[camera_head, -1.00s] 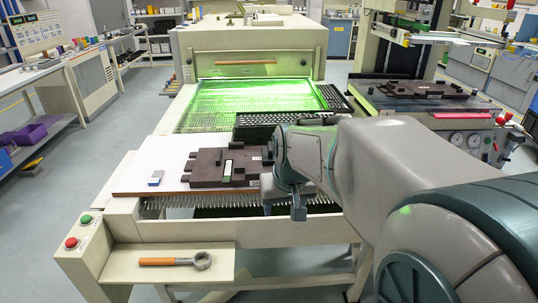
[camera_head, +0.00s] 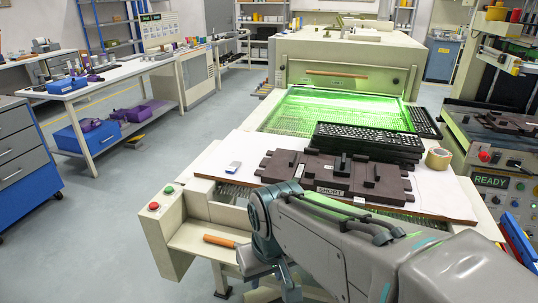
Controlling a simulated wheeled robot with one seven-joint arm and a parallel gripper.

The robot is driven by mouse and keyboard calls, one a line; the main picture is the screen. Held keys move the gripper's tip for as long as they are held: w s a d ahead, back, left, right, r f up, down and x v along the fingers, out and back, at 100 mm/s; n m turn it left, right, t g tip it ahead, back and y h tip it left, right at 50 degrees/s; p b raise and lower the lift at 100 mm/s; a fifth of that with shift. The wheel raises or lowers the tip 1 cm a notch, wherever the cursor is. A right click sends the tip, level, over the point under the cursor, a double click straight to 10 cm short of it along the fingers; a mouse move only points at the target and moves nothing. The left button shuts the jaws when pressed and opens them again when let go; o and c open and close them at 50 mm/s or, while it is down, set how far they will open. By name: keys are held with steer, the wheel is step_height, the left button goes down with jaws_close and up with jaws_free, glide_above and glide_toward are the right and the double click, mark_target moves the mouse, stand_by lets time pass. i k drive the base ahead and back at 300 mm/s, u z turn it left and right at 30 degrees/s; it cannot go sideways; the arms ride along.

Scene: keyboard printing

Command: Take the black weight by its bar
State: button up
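A dark brown, blocky fixture (camera_head: 300,170) with a "SHORT" label lies on the white board at the front of the green-lit machine. A small dark upright piece (camera_head: 343,165) stands on its middle; I cannot tell whether this is the black weight's bar. No separate black weight is clearly distinguishable. My gripper (camera_head: 270,272) hangs low in front of the board, at the bottom of the view, apart from the fixture. Its fingertips are not clear, so its opening cannot be judged.
Black keyboards (camera_head: 367,140) are stacked behind the fixture, with a tape roll (camera_head: 438,158) to the right. A wooden-handled tool (camera_head: 220,240) on the front shelf is partly hidden by my arm.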

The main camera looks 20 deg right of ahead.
mark_target(342, 167)
steer(key=u, duration=0.7)
steer(key=i, duration=1.05)
steer(key=z, duration=2.05)
